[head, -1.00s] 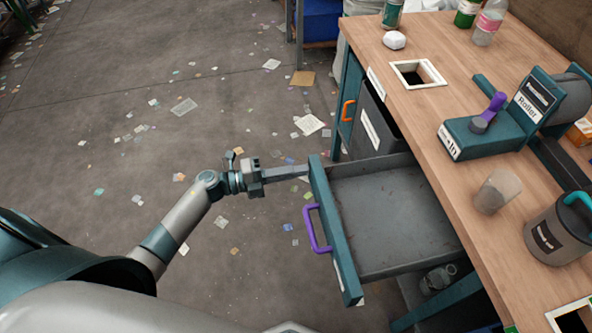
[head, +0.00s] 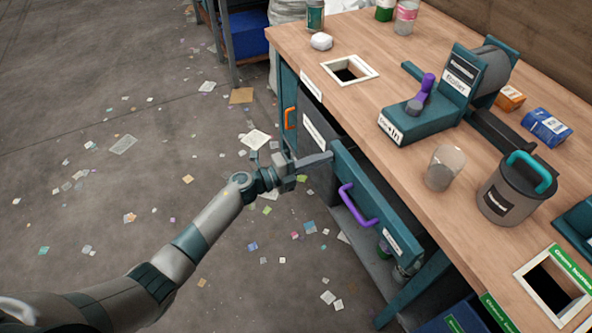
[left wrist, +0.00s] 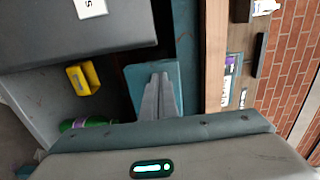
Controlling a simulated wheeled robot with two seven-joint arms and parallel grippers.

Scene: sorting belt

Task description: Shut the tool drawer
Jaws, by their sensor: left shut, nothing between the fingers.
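The tool drawer (head: 390,220) is under the right-hand workbench, with a teal front and a purple handle (head: 358,205). Its front sits close against the bench edge, and no tray interior shows behind it. I cannot tell whether a small gap is left. My left gripper (head: 328,158) is shut and empty, its fingertips at the far end of the drawer front, above and left of the handle. In the left wrist view the closed fingers (left wrist: 160,98) lie against a teal panel. My right gripper is not in view.
A grey bin (head: 318,130) stands under the bench beyond the drawer. Scraps litter the open floor to the left.

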